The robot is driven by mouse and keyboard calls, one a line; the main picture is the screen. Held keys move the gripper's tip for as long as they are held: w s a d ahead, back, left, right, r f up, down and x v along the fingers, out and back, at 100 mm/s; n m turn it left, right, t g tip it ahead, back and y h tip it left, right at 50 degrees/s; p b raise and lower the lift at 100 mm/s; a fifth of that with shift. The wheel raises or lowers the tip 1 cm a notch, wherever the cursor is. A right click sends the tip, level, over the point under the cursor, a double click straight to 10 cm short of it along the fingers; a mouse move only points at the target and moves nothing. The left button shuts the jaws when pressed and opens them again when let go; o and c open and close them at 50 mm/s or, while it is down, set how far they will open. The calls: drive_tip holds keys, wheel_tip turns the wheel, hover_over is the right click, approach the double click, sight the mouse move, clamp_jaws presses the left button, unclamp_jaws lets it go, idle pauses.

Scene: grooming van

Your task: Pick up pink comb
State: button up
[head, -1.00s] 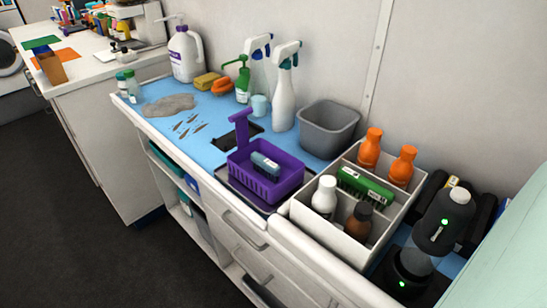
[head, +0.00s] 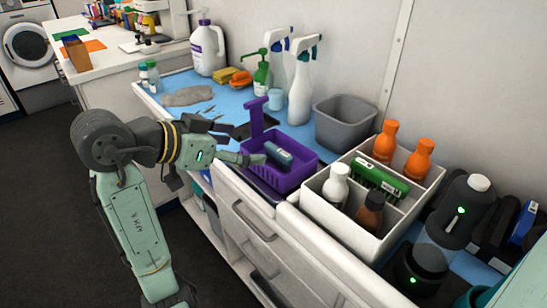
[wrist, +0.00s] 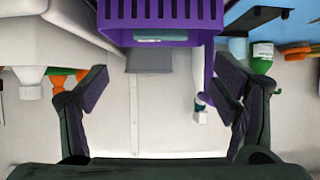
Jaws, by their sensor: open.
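I cannot make out a pink comb in either view. My gripper (head: 240,143) is open and empty in the head view, at the left side of the purple basket (head: 300,178) on the blue counter. A dark teal item (head: 278,154) lies in the basket. In the wrist view the fingers of my gripper (wrist: 163,90) stand wide apart, and the slotted purple basket (wrist: 125,24) shows at the top between them. My arm hides part of the counter's front edge.
Spray bottles (head: 300,85) and a grey bin (head: 344,122) stand behind the basket. A divided white caddy (head: 345,230) with several bottles and a green-and-white item (head: 380,180) stands to its right. Dark clippers or chargers (head: 465,205) sit at far right.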

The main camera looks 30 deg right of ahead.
sight(277, 150)
drive_tip(key=x, duration=0.4)
drive_tip(key=shift+s+f, duration=0.1)
drive_tip(key=shift+f, duration=0.05)
drive_tip(key=shift+p+x, duration=0.5)
drive_tip(key=shift+x, duration=2.65)
drive_tip(key=shift+a+f, duration=0.1)
drive_tip(key=c, duration=0.7)
